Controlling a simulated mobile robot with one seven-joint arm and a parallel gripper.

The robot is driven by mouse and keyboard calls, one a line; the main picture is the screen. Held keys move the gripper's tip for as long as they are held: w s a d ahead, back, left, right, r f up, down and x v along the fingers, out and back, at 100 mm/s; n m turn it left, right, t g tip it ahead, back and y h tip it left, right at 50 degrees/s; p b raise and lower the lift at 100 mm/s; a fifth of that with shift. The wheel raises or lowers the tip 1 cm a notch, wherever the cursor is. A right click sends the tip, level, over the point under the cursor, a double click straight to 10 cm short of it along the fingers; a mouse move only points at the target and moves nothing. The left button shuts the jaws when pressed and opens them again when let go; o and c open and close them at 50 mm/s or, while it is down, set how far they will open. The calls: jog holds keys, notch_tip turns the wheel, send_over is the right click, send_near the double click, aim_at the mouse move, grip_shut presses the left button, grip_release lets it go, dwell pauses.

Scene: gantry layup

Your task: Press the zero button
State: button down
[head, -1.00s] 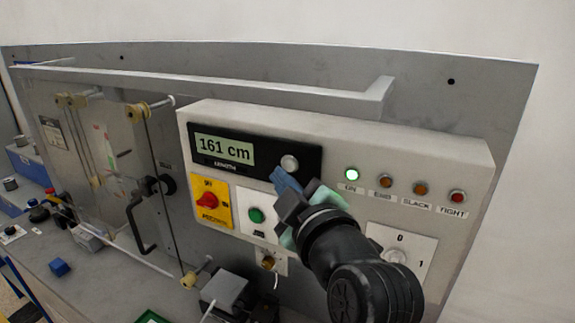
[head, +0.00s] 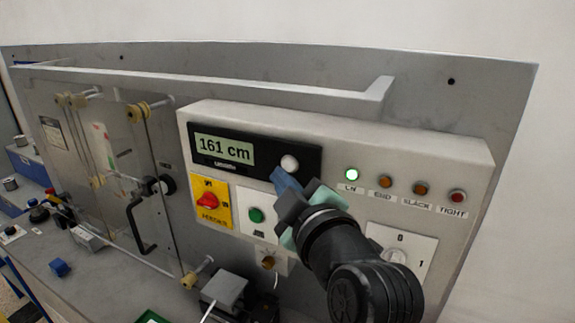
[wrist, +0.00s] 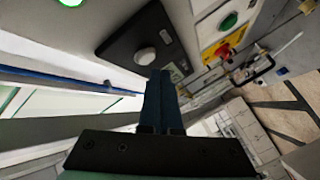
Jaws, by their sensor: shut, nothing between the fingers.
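The zero button appears to be the round white button (head: 289,164) at the right end of the black length display panel (head: 262,168). The display reads 161 cm. The white button also shows in the wrist view (wrist: 145,56). My gripper (head: 279,174) is shut and empty, its blue fingertips just below and in front of the white button in the head view. In the wrist view the shut fingers (wrist: 158,75) point toward the panel, their tips close to the button. I cannot tell whether they touch it; the button is not covered.
A red knob on a yellow plate (head: 209,202) and a green button (head: 256,215) sit below the display. A row of lamps (head: 404,185) is to the right, the leftmost lit green. A 0-1 rotary switch (head: 398,256) is lower right, partly behind my arm. A rail (head: 220,84) runs above.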

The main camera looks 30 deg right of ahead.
jog(key=shift+w+d, duration=0.25)
jog(key=shift+d, duration=0.1)
jog(key=shift+w+d, duration=0.25)
jog(key=shift+d, duration=0.1)
dwell(0.9)
jog(key=shift+a, duration=0.15)
jog(key=shift+s+a, duration=0.5)
jog(key=shift+a, duration=0.05)
jog(key=shift+s+a, duration=0.8)
jog(key=shift+a, duration=0.2)
jog(key=shift+s+a, duration=0.75)
jog(key=shift+a, duration=0.25)
